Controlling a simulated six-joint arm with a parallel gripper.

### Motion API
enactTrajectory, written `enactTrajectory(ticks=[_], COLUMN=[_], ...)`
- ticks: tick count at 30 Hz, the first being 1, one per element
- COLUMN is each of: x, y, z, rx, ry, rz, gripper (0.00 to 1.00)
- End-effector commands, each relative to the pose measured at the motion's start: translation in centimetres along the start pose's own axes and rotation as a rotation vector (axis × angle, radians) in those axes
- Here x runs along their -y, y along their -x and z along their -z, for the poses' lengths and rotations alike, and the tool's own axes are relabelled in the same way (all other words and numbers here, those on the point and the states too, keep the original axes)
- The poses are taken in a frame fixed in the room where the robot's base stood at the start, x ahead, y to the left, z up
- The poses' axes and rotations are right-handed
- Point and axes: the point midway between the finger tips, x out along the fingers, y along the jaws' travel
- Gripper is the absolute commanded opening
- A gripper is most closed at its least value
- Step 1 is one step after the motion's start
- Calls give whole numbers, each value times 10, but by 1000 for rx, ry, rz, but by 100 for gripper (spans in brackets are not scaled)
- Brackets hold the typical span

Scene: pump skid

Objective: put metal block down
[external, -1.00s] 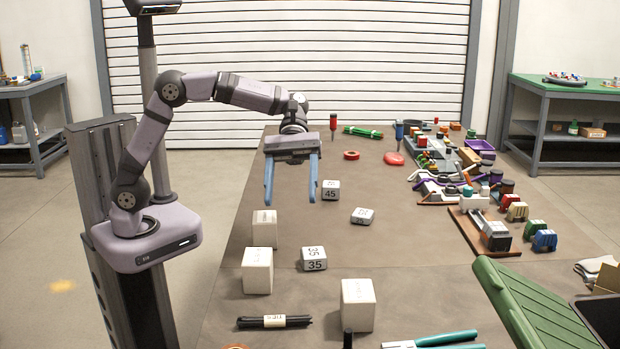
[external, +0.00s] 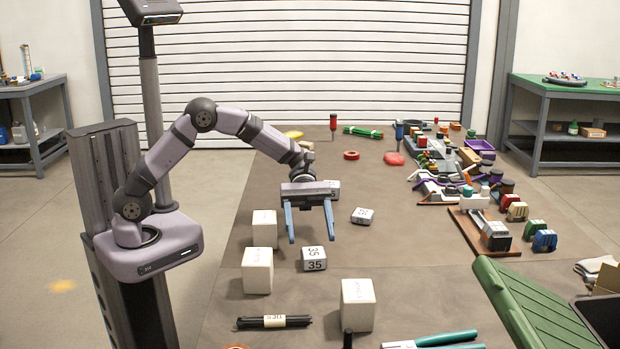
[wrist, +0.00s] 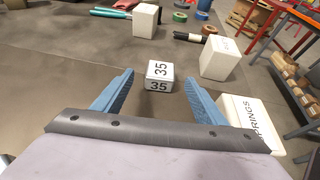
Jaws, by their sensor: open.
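A metal block marked 35 (external: 314,259) rests on the brown table. My gripper (external: 313,240) is open and empty, pointing down, with its two blue fingertips just above and behind this block in the external view. In the wrist view the 35 block (wrist: 159,75) shows in the gap between the fingertips, and the fingers do not visibly touch it. A second metal block (external: 362,216) lies to the right, its marking too small to read.
White boxes stand near the left table edge (external: 265,228), (external: 257,270) and at the front (external: 357,305). A black bundle (external: 274,322) and teal-handled tool (external: 445,340) lie in front.

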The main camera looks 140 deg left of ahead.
Motion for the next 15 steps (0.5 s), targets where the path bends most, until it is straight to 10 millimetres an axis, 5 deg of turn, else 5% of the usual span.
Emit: enactTrajectory(ticks=[15], x=[0], y=[-23], z=[2], rx=[0], ry=[0], rz=[1], gripper=[66])
